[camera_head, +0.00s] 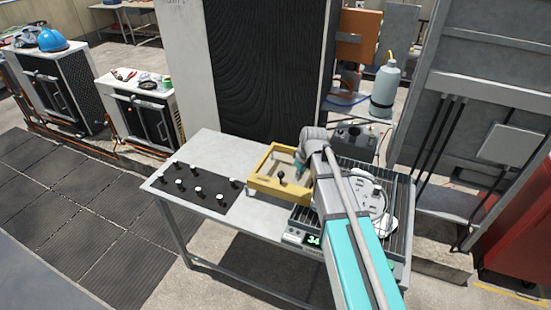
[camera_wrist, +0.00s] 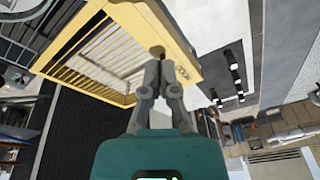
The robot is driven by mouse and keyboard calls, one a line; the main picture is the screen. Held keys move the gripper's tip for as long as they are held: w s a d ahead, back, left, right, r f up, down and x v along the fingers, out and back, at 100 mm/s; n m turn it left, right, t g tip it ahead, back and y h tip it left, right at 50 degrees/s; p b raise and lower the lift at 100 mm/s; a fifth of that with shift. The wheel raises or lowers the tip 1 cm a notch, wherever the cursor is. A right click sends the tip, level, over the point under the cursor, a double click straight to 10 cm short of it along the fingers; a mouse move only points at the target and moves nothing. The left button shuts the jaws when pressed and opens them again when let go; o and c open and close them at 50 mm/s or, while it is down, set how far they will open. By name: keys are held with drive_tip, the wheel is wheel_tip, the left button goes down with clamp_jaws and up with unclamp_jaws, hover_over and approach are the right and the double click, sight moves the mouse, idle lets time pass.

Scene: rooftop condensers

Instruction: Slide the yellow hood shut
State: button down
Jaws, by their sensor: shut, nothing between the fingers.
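In the head view my gripper (camera_head: 299,172) is partly hidden by my arm, beside the hood's right side.
A black mat (camera_head: 205,199) with several black and white pegs lies left of the hood. A slatted unit (camera_head: 400,215) with a green-lit display (camera_head: 313,240) is on the right, partly behind my arm. A grey gas bottle (camera_head: 385,88) stands behind the table. Floor at left is clear.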

drive_tip(key=w+a+r+n+y+p, duration=0.1)
drive_tip(key=w+a+r+n+p, duration=0.2)
drive_tip(key=w+a, duration=0.5)
wheel_tip(320, 180, up, 3)
drive_tip(key=shift+a+f+n+t+p, duration=0.1)
drive_tip(key=shift+a+n+t+p, duration=0.2)
drive_tip(key=shift+a+n, duration=0.2)
drive_tip(key=shift+f, duration=0.15)
drive_tip(key=b, duration=1)
hover_over(276, 181)
drive_tip(key=w+a, duration=0.2)
drive_tip(key=a, duration=0.2)
drive_tip(key=f, duration=0.9)
drive_tip(key=shift+d+f, duration=0.25)
drive_tip(key=shift+f, duration=0.05)
drive_tip(key=shift+s+d+f, duration=0.1)
drive_tip(key=shift+s+d, duration=0.4)
drive_tip(key=shift+d, duration=0.35)
drive_tip(key=shift+s+d, duration=0.5)
drive_tip(key=shift+d, duration=0.3)
